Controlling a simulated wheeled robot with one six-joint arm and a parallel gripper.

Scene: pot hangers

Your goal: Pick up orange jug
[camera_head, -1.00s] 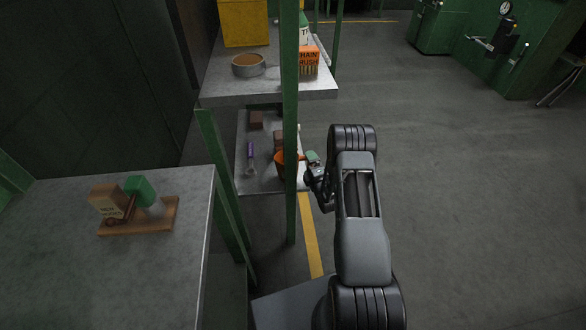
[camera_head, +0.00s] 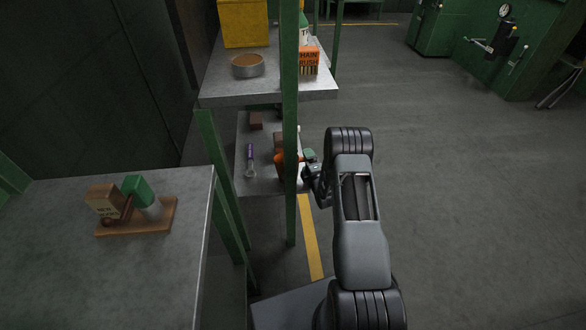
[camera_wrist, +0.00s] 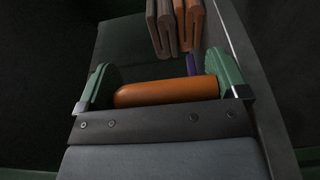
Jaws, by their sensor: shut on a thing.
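The orange jug (camera_head: 281,166) is on the lower shelf in the head view, partly hidden behind a green post. In the wrist view the jug (camera_wrist: 165,92) is an orange rounded shape lying across the space between the two green fingertips. My gripper (camera_head: 306,162) is at the shelf's right edge in the head view. In the wrist view my gripper (camera_wrist: 165,85) is shut on the jug. Most of the jug's body is hidden by the gripper's own front. I cannot tell whether the jug touches the shelf.
Green posts (camera_head: 291,200) stand close to my gripper. An upper shelf (camera_head: 225,90) overhangs behind.

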